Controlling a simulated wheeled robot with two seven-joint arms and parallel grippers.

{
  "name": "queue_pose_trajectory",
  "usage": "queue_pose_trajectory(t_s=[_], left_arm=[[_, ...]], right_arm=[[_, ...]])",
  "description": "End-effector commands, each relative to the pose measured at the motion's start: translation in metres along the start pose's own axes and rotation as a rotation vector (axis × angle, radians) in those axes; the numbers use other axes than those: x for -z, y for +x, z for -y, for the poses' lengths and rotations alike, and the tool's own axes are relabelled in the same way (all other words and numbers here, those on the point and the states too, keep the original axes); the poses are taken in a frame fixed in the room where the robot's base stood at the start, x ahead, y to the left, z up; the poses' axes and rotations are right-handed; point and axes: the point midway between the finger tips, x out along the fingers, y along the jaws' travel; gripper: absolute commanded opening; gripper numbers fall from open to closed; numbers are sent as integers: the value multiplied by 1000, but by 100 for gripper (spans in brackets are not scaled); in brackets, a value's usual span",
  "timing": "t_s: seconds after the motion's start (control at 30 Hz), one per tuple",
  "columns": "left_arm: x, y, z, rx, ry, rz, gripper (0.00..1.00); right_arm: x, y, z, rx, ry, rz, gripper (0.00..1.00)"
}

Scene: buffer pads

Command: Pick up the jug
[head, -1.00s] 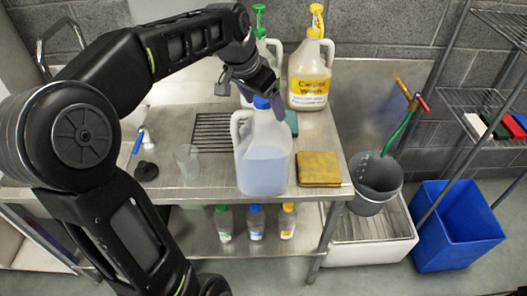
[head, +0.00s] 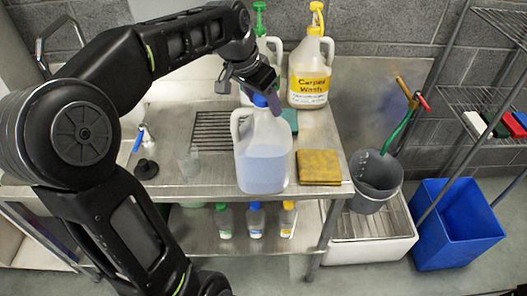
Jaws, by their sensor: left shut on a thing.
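A translucent white jug (head: 263,160) with pale blue liquid and a blue cap stands upright near the front edge of the steel table (head: 215,182). My left gripper (head: 266,101) comes down from above and is shut on the jug at its blue cap. The gripper hides part of the cap and neck. The jug's base appears to rest on the table; I see no clear gap under it. My right gripper is not in view.
A yellow sponge (head: 319,167) lies right of the jug. A carpet wash jug (head: 309,75) and a green-topped jug (head: 268,46) stand behind. A clear glass (head: 188,161) stands left. A grey bucket (head: 374,179) is off the table's right end.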

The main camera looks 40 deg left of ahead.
Motion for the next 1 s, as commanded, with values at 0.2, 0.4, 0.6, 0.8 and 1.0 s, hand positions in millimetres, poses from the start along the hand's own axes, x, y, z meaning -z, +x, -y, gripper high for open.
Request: queue_pose_trajectory(t_s=[0.2, 0.4, 0.6, 0.8, 1.0], left_arm=[[-1, 1, 0, -1, 0, 3, 31], [-2, 1, 0, -2, -1, 5, 14], [-2, 2, 0, -3, -1, 8, 0], [-1, 0, 0, -1, 0, 2, 0], [-2, 1, 0, -2, -1, 8, 0]], right_arm=[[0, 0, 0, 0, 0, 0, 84], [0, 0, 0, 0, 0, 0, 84], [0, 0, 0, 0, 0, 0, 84], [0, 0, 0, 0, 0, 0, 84], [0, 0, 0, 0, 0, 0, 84]])
